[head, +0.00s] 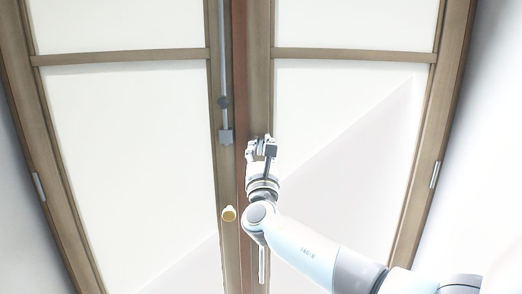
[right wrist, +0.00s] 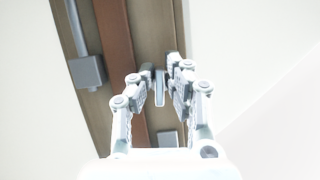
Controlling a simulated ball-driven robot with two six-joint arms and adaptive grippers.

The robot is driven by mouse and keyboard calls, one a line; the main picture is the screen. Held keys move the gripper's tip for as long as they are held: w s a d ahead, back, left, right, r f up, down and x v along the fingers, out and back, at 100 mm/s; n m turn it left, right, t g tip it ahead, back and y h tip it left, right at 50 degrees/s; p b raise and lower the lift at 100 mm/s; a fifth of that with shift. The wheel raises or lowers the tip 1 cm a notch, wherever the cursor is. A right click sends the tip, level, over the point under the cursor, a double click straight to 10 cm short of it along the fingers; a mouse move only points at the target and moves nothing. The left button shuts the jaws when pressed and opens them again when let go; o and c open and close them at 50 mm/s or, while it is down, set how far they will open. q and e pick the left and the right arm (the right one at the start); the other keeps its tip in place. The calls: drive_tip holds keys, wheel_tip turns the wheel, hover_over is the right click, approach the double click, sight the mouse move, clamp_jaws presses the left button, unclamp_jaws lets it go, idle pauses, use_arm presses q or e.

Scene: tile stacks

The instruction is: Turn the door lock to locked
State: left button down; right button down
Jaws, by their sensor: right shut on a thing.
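My right gripper (head: 262,146) is at the wooden stile of the right door, just right of the middle seam. In the head view the lock is mostly hidden behind the gripper. My left gripper is not in view.
A long grey rod (head: 224,70) ends in a grey block (head: 226,137) on the left door's stile; the block also shows in the wrist view (right wrist: 86,72). Pale panels fill both doors.

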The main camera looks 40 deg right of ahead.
drive_tip(key=shift+s+d+f+m+g+h+b, duration=0.15)
drive_tip(key=shift+m+g+b, duration=1.35)
drive_tip(key=shift+m, duration=1.95)
drive_tip(key=shift+f+m+g+h+b, duration=0.15)
drive_tip(key=shift+m+g+b, duration=1.35)
drive_tip(key=shift+m, duration=2)
drive_tip(key=shift+s+d+m+g+h+b, duration=0.15)
drive_tip(key=shift+m+g+b, duration=1.35)
drive_tip(key=shift+m, duration=1.95)
drive_tip(key=shift+w+t+b, duration=0.1)
drive_tip(key=shift+t+b, duration=0.2)
drive_tip(key=c, duration=1.4)
unclamp_jaws()
drive_tip(key=v, duration=0.7)
drive_tip(key=shift+a, duration=0.3)
drive_tip(key=shift+f, duration=0.1)
